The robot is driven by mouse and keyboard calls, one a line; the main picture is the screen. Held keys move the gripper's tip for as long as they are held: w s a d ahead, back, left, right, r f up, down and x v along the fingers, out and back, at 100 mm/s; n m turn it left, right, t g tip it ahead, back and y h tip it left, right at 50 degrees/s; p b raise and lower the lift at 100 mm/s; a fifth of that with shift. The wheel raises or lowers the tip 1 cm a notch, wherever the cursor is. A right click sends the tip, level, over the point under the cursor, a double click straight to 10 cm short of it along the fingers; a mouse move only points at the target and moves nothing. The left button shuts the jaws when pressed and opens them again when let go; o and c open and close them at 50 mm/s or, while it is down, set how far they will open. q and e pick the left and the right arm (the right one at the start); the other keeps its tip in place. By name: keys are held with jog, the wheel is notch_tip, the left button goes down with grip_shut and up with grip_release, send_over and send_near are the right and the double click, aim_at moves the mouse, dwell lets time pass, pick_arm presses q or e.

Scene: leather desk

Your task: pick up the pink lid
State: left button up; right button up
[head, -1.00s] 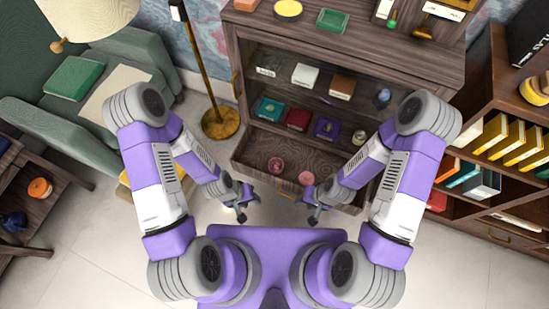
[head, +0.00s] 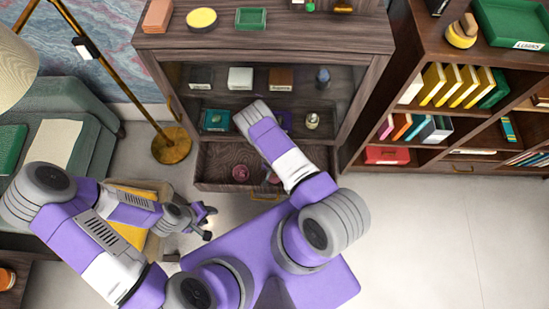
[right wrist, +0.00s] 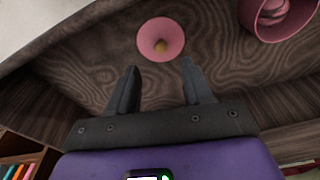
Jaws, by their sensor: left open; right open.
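The pink lid (right wrist: 160,39), round with a small yellowish knob, lies on the wooden drawer floor in the right wrist view. In the head view the lid (head: 273,177) shows partly beside my right arm. A pink pot (right wrist: 275,17) stands to its right in the right wrist view; the pot (head: 240,172) also shows in the head view. My right gripper (right wrist: 160,66) is open and empty, its fingers pointing towards the lid, apart from it. In the head view my right arm hides this gripper.
The open drawer (head: 213,163) has raised wooden walls around the lid and pot. Above it, the cabinet (head: 351,93) holds boxes and bottles on shelves. A bookcase (head: 380,128) stands to the right, a brass lamp base (head: 172,146) to the left. The floor at right is clear.

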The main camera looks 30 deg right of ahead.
jog(key=f+b, duration=0.1)
jog(key=f, duration=0.4)
jog(key=w+f+b, duration=0.1)
jog(key=f, duration=0.1)
jog(key=shift+d+f+b, duration=0.25)
jog(key=shift+f+b, duration=0.1)
jog(key=shift+s, duration=0.1)
grip_shut()
